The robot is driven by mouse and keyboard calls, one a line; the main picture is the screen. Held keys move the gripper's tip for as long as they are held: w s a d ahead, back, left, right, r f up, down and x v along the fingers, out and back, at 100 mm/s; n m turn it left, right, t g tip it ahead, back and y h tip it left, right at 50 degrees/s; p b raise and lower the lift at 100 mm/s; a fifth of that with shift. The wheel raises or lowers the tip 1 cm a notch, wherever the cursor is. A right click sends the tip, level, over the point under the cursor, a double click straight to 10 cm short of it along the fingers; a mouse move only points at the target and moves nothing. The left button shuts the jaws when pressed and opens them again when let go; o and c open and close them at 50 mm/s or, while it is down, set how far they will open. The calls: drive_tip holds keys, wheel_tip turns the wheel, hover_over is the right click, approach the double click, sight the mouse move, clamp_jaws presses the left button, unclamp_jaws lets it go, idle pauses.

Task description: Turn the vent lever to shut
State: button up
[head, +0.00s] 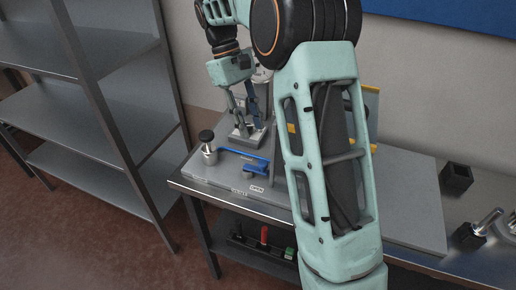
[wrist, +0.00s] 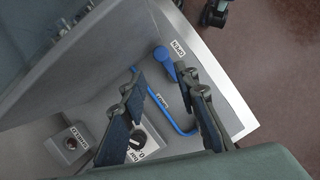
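The blue vent lever (head: 257,168) lies on the grey panel near its front edge, beside a white label reading OPEN (head: 257,189). In the wrist view the lever (wrist: 162,56) shows its rounded end by the OPEN label (wrist: 178,48); part of it runs behind a finger. My gripper (head: 247,124) is above the panel, behind the lever in the head view, with its fingers spread apart. In the wrist view the gripper (wrist: 163,90) shows nothing between its fingers being held. I cannot tell its exact height above the panel.
A thin blue bent line (wrist: 180,125) runs over the panel. A black-topped knob (head: 207,140) stands at the panel's left. Grey shelving (head: 95,125) stands left; a dark open box (head: 456,178) sits right.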

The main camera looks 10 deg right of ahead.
sight(262, 162)
drive_tip(key=x, duration=1)
drive_tip(key=shift+s+f, duration=0.1)
drive_tip(key=shift+f, duration=0.05)
clamp_jaws()
